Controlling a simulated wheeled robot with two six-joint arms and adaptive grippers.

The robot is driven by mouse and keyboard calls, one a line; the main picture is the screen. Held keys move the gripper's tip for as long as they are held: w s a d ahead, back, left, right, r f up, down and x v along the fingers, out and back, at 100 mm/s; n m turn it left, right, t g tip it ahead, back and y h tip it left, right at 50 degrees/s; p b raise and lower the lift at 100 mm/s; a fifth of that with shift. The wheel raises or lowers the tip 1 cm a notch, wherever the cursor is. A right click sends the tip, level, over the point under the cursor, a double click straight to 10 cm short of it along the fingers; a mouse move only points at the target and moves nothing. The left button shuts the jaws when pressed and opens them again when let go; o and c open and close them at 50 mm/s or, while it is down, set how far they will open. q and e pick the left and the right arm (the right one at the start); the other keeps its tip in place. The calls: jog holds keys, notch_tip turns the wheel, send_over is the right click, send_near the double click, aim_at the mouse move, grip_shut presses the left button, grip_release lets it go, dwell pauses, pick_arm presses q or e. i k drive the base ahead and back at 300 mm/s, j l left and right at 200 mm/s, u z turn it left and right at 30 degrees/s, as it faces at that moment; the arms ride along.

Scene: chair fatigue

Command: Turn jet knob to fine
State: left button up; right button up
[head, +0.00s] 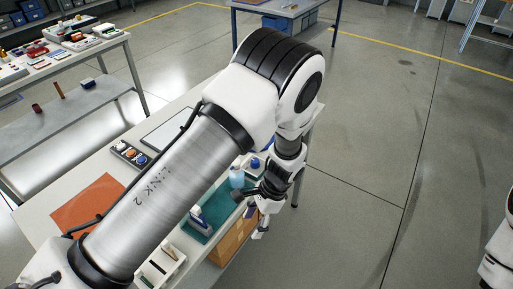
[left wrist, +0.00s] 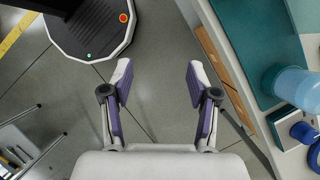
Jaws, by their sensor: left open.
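No part is clearly recognisable as the jet knob. My right gripper is not in view.
My left arm hides much of the bench. A cluttered shelf table (head: 60,60) stands at left. Open floor (head: 370,150) lies right of the bench.

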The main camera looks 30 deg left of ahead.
aim_at(255, 162)
jog(key=i+j, duration=0.25)
jog(key=i, duration=0.15)
jog(key=i+j, duration=0.25)
jog(key=i, duration=0.2)
